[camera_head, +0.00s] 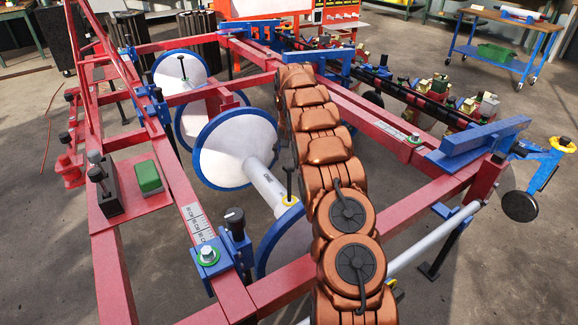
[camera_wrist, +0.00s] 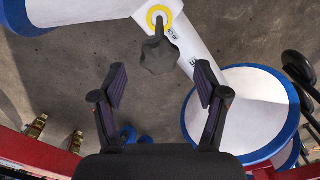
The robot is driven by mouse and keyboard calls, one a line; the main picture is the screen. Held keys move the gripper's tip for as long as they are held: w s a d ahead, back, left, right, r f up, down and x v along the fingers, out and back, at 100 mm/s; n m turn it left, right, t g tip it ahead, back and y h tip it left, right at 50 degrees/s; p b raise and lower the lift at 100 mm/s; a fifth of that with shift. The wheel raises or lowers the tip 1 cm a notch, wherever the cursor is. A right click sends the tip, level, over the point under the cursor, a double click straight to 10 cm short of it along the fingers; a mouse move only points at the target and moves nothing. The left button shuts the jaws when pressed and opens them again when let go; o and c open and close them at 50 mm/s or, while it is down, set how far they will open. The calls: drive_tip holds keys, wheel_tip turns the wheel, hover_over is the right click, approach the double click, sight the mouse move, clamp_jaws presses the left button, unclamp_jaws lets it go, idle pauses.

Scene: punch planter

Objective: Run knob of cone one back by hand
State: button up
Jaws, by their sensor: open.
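A dark knob (camera_wrist: 160,52) stands out from a yellow ring (camera_wrist: 159,16) on a white shaft in the wrist view. My gripper (camera_wrist: 161,84) is open, with its two fingers apart and nothing between them. The knob lies ahead of the fingertips and in line with the gap, apart from both fingers. In the head view, a black T-shaped knob (camera_head: 289,180) stands on the white shaft (camera_head: 265,186) of a blue-rimmed cone (camera_head: 222,150), close to my arm. Another such knob (camera_head: 182,66) shows on a farther cone. No label tells which cone is one. My gripper is hidden in the head view.
A red frame (camera_head: 115,260) surrounds the cones. A black clamp knob (camera_head: 236,222) and a green block (camera_head: 148,177) sit on its left part. In the wrist view, a blue-rimmed white disc (camera_wrist: 245,110) stands right of the fingers. A blue cart (camera_head: 500,45) stands far back.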

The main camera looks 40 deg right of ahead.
sight(289, 166)
drive_tip(key=shift+f, duration=2)
drive_tip(key=shift+c, duration=0.2)
drive_tip(key=c, duration=1.1)
drive_tip(key=shift+r, duration=0.1)
